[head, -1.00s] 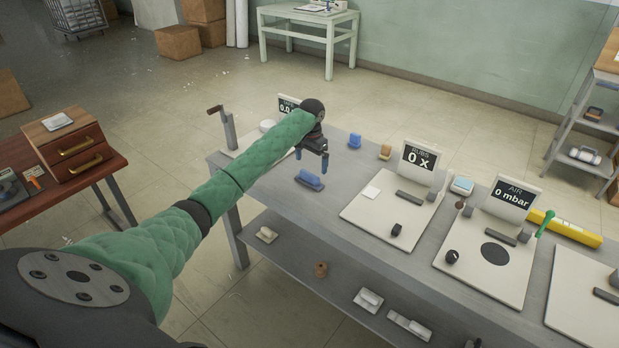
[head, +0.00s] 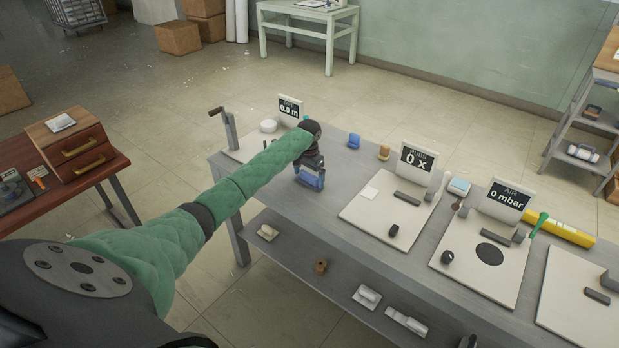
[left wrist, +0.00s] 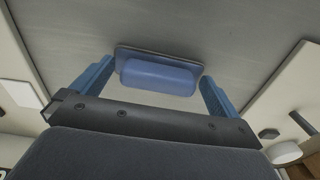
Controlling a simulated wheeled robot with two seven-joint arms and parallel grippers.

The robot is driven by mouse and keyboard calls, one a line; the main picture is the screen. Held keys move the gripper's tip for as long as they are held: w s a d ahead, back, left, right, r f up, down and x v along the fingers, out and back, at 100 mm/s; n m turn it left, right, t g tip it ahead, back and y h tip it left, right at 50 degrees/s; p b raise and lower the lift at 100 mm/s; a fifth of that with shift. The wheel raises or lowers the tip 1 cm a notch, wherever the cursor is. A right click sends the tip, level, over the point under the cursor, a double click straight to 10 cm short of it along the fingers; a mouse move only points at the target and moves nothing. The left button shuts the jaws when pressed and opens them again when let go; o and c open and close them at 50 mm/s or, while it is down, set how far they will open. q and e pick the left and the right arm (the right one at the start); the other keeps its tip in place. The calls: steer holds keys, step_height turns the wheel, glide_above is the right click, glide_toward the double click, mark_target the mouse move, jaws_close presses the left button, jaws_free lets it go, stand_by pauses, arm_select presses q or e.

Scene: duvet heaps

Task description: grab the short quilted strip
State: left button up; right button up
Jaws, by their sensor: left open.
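My left gripper (head: 310,172) is open over the grey workbench, pointing down. A blue block-shaped piece with a rounded bar on a flat base (head: 309,182) lies on the bench right below it. In the left wrist view this blue piece (left wrist: 160,75) sits between the two blue fingers of the open gripper (left wrist: 156,80), with a gap on each side. I cannot make out any clearly quilted strip in either view. My right gripper is not in view.
On the bench (head: 345,205) stand a display reading 0.0 m (head: 290,109), a display reading 0 X (head: 417,161), a small blue item (head: 353,141) and a tan one (head: 384,152). The lower shelf (head: 335,268) holds several small pieces. A red-brown desk (head: 95,175) stands at left.

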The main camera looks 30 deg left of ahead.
arm_select(q)
steer(key=shift+f, duration=0.2)
steer(key=shift+c, duration=0.4)
steer(key=c, duration=0.8)
